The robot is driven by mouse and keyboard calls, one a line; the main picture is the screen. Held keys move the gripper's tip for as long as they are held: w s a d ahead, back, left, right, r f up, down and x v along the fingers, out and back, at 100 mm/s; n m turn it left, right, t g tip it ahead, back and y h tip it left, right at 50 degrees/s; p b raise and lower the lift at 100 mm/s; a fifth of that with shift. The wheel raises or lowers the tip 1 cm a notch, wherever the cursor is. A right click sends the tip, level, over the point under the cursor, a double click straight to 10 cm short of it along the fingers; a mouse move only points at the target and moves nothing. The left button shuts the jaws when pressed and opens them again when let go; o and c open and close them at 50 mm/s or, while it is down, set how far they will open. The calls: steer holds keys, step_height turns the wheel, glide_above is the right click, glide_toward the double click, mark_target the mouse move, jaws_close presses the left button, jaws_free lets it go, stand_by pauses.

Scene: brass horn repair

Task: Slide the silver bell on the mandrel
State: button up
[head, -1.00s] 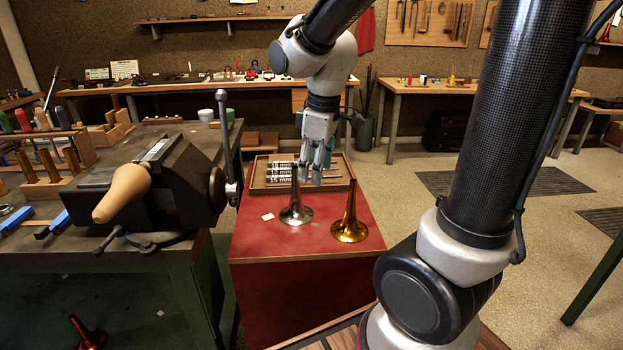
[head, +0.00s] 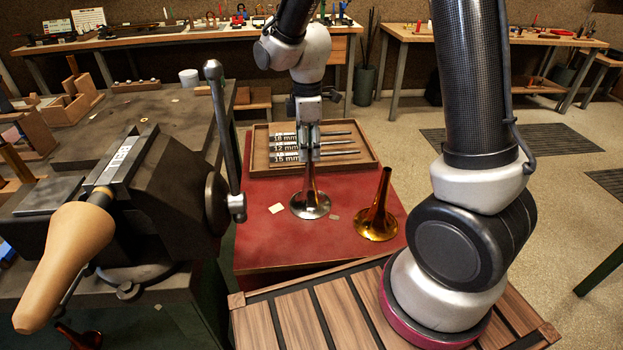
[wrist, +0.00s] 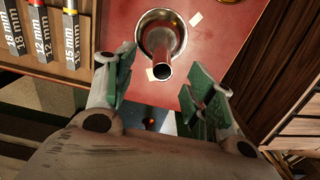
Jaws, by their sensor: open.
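The silver bell (head: 310,206) stands flared end down on the red bench, its narrow stem pointing up. In the wrist view the silver bell (wrist: 148,38) has its stem end pointing toward the gap between my fingers. My gripper (head: 309,155) is above the bell, pointing down. The wrist view shows my gripper (wrist: 165,88) open, with green pads on both sides and nothing between them. Whether the stem tip is level with the fingertips is unclear. The mandrel (head: 65,262), a tan tapered form, is held in the dark vise (head: 165,195) at the left.
A brass-coloured bell (head: 376,217) stands to the right of the silver one. A wooden tray (head: 365,143) with labelled mm rods lies behind. The vise's upright handle (head: 222,130) rises between vise and red bench (head: 265,240).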

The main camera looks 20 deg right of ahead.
mark_target(310, 168)
steer(key=f, duration=0.7)
steer(key=shift+s+d+f, duration=0.1)
steer(key=shift+d+f, duration=0.05)
steer(key=shift+d, duration=0.1)
jaws_close()
